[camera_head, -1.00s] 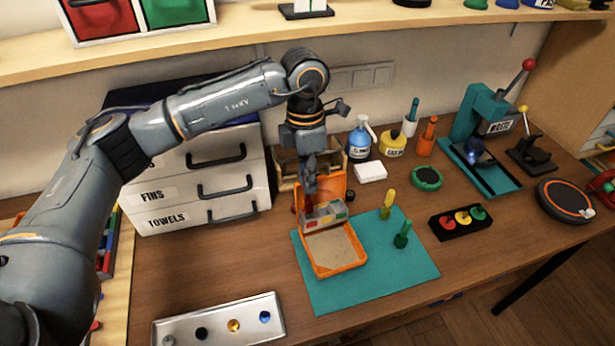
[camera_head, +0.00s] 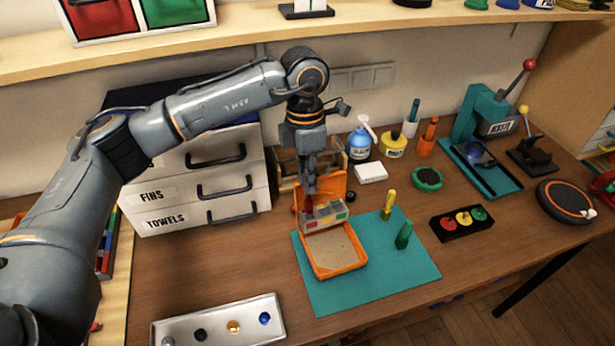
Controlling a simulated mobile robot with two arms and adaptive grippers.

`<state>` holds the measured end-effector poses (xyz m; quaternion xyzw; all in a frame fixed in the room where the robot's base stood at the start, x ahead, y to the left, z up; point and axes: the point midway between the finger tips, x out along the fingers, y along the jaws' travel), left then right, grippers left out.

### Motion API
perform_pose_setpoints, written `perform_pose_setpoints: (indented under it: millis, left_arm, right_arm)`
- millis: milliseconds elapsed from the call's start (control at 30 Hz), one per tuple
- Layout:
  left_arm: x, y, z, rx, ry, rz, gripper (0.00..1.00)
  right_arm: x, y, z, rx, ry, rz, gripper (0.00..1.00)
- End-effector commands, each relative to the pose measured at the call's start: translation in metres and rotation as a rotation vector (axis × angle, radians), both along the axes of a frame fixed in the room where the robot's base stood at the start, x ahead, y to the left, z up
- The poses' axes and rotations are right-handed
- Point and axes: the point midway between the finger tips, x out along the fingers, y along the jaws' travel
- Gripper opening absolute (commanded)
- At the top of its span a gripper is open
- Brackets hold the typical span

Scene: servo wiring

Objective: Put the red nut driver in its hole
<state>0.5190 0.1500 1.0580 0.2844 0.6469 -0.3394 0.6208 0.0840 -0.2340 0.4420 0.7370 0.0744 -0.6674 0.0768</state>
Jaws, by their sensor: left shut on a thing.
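The red nut driver (camera_head: 308,202) shows as a small red piece just below my left gripper (camera_head: 310,188). That gripper is shut on it, pointing down, and hides most of it. It is over the back of the open orange case (camera_head: 335,270), at the grey block (camera_head: 326,216) with red, yellow and green marks. I cannot tell whether the driver's tip is inside a hole of the block. A yellow driver (camera_head: 389,204) and a green driver (camera_head: 404,235) stand on the teal mat to the right. My right gripper is not in view.
The teal mat (camera_head: 420,272) has free room in front of the drivers. A black box (camera_head: 438,227) with coloured discs is at the right. A metal tray (camera_head: 178,334) lies at the front left. White drawers (camera_head: 160,218) stand beside my left arm. Bottles (camera_head: 360,145) stand behind.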

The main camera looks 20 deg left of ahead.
Motion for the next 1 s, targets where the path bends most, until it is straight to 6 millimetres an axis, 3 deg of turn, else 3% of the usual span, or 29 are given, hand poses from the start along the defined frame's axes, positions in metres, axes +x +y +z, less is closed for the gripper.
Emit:
perform_pose_setpoints:
  millis: [33, 367, 1000]
  left_arm:
    - [-0.008, 0.002, -0.020, 0.014, 0.035, -0.003, 0.00]
    - [-0.008, 0.001, -0.025, 0.014, 0.036, -0.003, 0.00]
    - [-0.006, 0.003, 0.004, 0.016, 0.034, -0.003, 0.00]
  right_arm:
    - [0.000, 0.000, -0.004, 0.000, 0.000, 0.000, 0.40]
    - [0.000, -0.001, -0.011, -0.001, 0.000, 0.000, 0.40]
    - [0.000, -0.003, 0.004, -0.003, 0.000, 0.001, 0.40]
